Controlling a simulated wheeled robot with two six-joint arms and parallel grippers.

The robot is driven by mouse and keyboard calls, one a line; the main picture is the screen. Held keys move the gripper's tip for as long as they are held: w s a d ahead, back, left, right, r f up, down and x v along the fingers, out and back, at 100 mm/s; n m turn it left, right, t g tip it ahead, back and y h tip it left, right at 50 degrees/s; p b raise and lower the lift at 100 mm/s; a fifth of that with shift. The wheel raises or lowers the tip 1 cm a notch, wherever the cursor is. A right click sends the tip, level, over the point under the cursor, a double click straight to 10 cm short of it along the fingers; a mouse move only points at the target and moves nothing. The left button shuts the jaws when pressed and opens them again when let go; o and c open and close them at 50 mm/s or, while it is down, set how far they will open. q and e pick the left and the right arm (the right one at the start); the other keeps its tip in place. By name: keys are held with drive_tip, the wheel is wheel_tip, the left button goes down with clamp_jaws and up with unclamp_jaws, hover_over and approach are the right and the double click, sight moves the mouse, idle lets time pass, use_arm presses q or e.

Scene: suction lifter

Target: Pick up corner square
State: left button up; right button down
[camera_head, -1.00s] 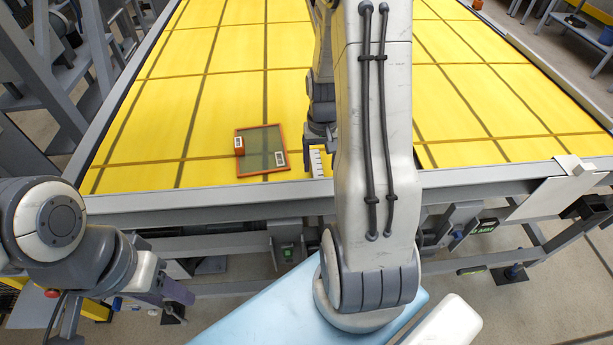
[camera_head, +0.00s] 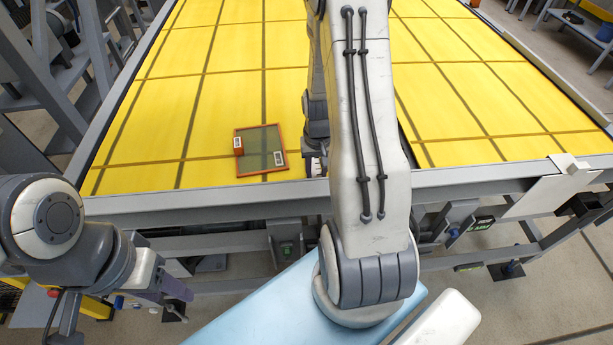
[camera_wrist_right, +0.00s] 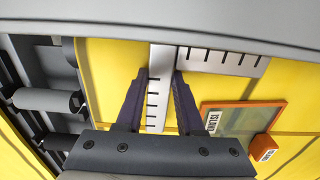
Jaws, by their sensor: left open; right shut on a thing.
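The corner square (camera_wrist_right: 222,60) is a white L-shaped ruler with black tick marks, seen in the right wrist view. My right gripper (camera_wrist_right: 159,78) is shut on one leg of it, a finger on each side. The other leg points right, near the grey rail. In the head view my right arm hides nearly all of the square and the gripper. My left gripper (camera_head: 176,296) is open and empty at the lower left, in front of the table and away from the square.
The yellow table (camera_head: 470,95) has dark grid lines and a grey front rail (camera_head: 200,202). An orange-framed panel (camera_head: 262,150) with a small orange block (camera_head: 238,145) lies left of my right gripper. A white plate (camera_head: 555,185) sits at the front right corner.

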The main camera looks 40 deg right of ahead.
drive_tip(key=shift+r, duration=0.1)
wheel_tip(320, 180, up, 18)
drive_tip(key=b, duration=0.2)
drive_tip(key=shift+b, duration=0.35)
idle(0.3)
wheel_tip(320, 180, down, 9)
drive_tip(key=p, duration=1)
drive_tip(key=shift+s+d, duration=0.2)
drive_tip(key=shift+d, duration=0.15)
